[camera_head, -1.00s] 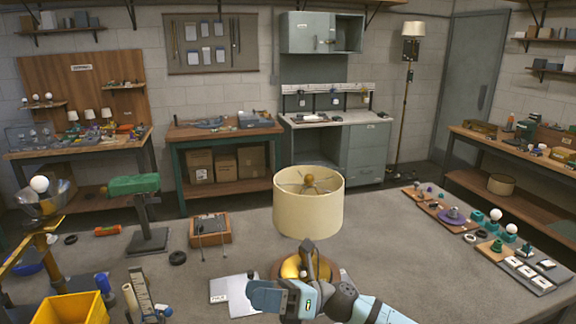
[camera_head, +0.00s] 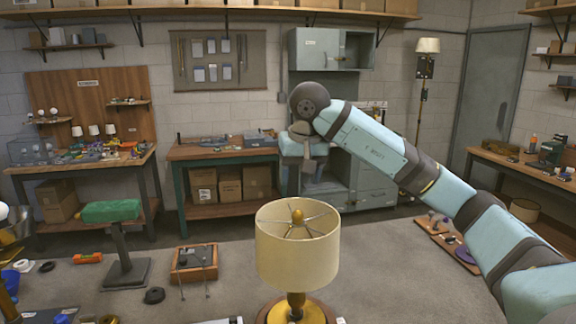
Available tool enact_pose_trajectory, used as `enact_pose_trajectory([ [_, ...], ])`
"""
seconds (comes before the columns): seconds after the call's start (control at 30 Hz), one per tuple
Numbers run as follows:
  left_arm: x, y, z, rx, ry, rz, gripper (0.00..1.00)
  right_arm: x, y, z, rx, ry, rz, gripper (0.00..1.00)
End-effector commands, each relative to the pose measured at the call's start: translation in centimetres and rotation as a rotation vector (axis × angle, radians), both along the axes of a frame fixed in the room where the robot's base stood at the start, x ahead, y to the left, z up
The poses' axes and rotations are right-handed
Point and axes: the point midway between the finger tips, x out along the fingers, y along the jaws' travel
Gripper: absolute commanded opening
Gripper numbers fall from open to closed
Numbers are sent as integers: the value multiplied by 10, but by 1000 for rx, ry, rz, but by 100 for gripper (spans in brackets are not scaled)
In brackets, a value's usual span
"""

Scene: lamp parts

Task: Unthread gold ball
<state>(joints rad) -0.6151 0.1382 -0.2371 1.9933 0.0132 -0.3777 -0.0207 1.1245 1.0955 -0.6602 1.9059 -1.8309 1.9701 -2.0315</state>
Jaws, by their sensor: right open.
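The gold ball (camera_head: 298,215) sits at the centre of the spokes in the top ring of the cream lampshade (camera_head: 297,255). The shade is on the lamp's gold base (camera_head: 296,306), which is cut off at the bottom edge. My right arm reaches in from the right, and my right gripper (camera_head: 310,167) hangs above the shade in the picture, apart from the gold ball and empty. Its fingers are small and point downward, partly covered by my wrist. My left gripper is not in view.
The lamp stands on a grey table (camera_head: 225,285). A wooden tray (camera_head: 194,262) with thin rods and a stand with a green top (camera_head: 110,211) are to its left. Trays of small parts (camera_head: 447,240) lie at the right, partly behind my arm.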

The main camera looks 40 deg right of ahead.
Motion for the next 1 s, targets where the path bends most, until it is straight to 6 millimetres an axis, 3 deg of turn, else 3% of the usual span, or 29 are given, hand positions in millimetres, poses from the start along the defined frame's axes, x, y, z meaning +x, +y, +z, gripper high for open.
enact_pose_trajectory([
  [0.1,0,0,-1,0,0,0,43,-4,-13,10,-53,-4,-6,60],
  [0.27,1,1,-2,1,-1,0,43,-2,-16,0,-62,1,-6,60],
  [0.8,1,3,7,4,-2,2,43,21,-28,-94,-59,2,-6,60],
  [1.0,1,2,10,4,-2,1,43,26,-31,-115,-59,-1,-7,60],
])
